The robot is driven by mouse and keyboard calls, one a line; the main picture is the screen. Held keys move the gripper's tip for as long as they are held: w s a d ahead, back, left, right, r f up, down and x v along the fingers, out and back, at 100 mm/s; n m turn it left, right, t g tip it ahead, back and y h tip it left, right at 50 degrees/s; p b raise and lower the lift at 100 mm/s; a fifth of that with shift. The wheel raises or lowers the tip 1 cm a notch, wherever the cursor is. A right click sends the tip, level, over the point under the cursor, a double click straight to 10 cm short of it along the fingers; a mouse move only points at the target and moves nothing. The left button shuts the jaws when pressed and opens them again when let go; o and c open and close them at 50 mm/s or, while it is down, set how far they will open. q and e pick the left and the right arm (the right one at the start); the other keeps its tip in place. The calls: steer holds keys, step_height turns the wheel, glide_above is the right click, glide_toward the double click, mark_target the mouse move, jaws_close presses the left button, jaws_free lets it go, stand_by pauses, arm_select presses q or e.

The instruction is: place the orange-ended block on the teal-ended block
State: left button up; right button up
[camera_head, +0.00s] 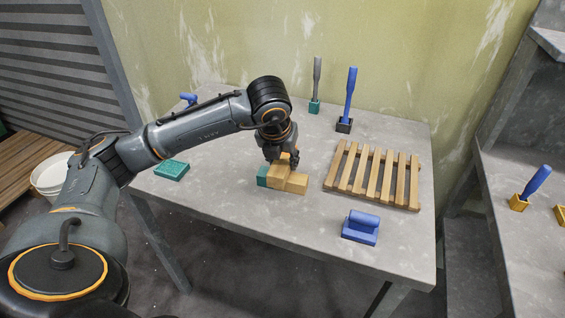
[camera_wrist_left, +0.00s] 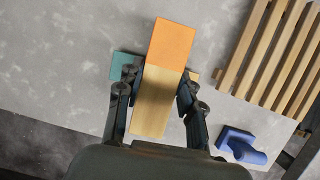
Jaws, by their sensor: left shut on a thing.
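The orange-ended block, a wooden bar with an orange end (camera_wrist_left: 172,43), is between the fingers of my left gripper (camera_wrist_left: 158,88), which is shut on it. In the head view its wooden part (camera_head: 275,174) shows under the left gripper (camera_head: 282,162). The teal-ended block (camera_head: 297,184) lies on the table beneath it. Its teal end (camera_wrist_left: 122,65) sticks out on the left and its plain wooden end on the right in the wrist view. The held block crosses over its middle. I cannot tell whether the two touch. My right gripper is not in view.
A slatted wooden rack (camera_head: 372,174) lies right of the blocks. A blue handled block (camera_head: 360,227) is near the front edge, and a teal block (camera_head: 172,170) lies to the left. Two upright-handled tools, grey (camera_head: 316,85) and blue (camera_head: 349,98), stand at the back.

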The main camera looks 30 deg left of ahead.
arm_select(q)
steer(key=shift+f, duration=0.8)
steer(key=o, duration=1.2)
steer(key=shift+r, duration=0.25)
steer(key=v, duration=1.1)
steer(key=shift+s+r, duration=0.25)
